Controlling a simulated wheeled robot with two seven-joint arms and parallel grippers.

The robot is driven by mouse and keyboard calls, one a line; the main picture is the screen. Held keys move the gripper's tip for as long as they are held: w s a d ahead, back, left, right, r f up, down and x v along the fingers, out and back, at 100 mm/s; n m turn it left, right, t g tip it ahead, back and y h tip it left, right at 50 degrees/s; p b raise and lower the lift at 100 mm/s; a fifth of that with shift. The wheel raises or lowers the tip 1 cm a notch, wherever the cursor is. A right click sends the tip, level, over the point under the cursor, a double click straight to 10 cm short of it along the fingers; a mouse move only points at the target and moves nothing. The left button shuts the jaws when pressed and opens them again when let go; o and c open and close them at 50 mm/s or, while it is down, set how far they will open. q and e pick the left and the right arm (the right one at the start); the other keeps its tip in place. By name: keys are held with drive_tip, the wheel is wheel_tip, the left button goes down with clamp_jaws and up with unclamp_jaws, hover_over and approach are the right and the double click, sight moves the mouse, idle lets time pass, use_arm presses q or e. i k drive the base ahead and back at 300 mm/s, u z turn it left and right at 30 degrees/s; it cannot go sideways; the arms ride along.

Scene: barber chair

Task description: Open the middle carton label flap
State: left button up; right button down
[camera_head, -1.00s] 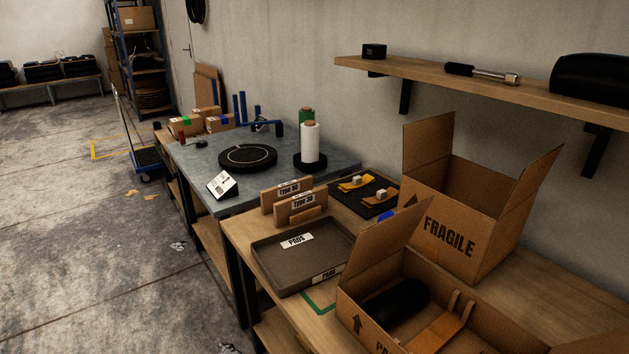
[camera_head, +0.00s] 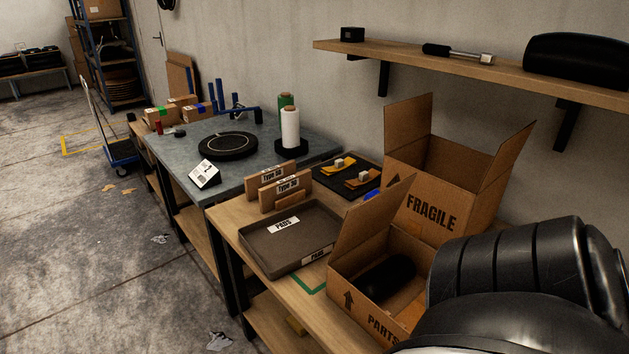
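Small cardboard cartons stand together at the far end of the grey-topped table (camera_head: 180,150). The left carton (camera_head: 152,120) bears a green label, and the right carton (camera_head: 204,112) bears a blue one. A third carton (camera_head: 183,100) shows between and behind them. Their flaps are too small to make out. A large black link of my arm fills the lower right corner. Neither of my grippers shows, and both are away from the small cartons in this view.
An open FRAGILE box (camera_head: 432,205) and an open PARTS box (camera_head: 372,318) with a black object inside stand on the wooden bench. A PADS tray (camera_head: 262,262) sits beside them. White (camera_head: 290,130) and green rolls stand on the grey table. Floor at left is mostly clear.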

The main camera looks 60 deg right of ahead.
sight(363, 221)
drive_tip(key=u, duration=0.05)
drive_tip(key=i, duration=1.5)
drive_tip(key=z, duration=2.25)
drive_tip(key=k, duration=0.5)
drive_tip(key=z, duration=0.1)
